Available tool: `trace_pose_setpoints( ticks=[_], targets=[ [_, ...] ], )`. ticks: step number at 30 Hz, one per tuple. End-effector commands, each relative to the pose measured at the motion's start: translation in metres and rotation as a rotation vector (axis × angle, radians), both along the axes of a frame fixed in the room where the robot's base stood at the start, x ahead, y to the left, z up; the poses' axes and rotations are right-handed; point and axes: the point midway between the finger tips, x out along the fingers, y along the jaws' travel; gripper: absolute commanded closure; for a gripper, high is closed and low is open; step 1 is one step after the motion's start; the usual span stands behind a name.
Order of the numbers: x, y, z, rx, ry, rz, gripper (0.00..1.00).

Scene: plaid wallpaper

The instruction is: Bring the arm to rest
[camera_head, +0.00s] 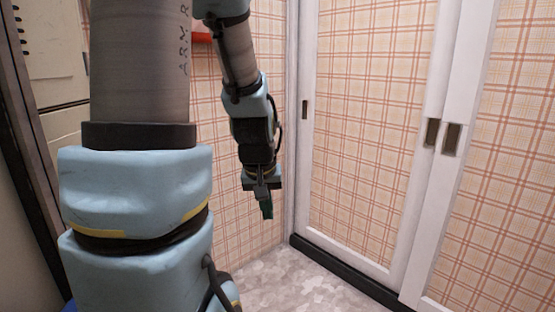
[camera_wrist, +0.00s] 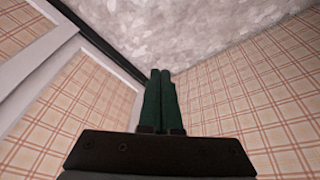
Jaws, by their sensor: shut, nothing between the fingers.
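My gripper (camera_head: 267,209) hangs at the end of my arm in the head view, pointing down in front of the plaid wall. In the wrist view my gripper's two dark green fingers (camera_wrist: 162,75) lie side by side, shut, with nothing between them. The fingers are above the floor and touch nothing that I can see. My arm is bent, with its upper links close to the head camera on the left and its wrist hanging lower toward the middle.
White-framed sliding doors (camera_head: 365,130) with plaid panels stand to the right, with dark recessed handles. A plaid wall (camera_head: 225,170) is behind my arm. The mottled grey floor (camera_head: 300,283) is clear where it shows. A dark-framed pale unit (camera_head: 55,60) stands at the far left.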

Motion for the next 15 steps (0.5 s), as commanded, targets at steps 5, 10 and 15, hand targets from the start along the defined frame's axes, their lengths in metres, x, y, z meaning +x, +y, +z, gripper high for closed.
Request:
trace_pose_setpoints(
  ticks=[5, 10, 15],
  targets=[
    [-0.061, 0.045, -0.008, 0.084, 0.142, -0.069, 1.0],
    [-0.062, 0.044, 0.033, 0.086, 0.146, -0.079, 1.0],
    [-0.061, 0.043, 0.073, 0.085, 0.144, -0.077, 1.0]
  ],
)
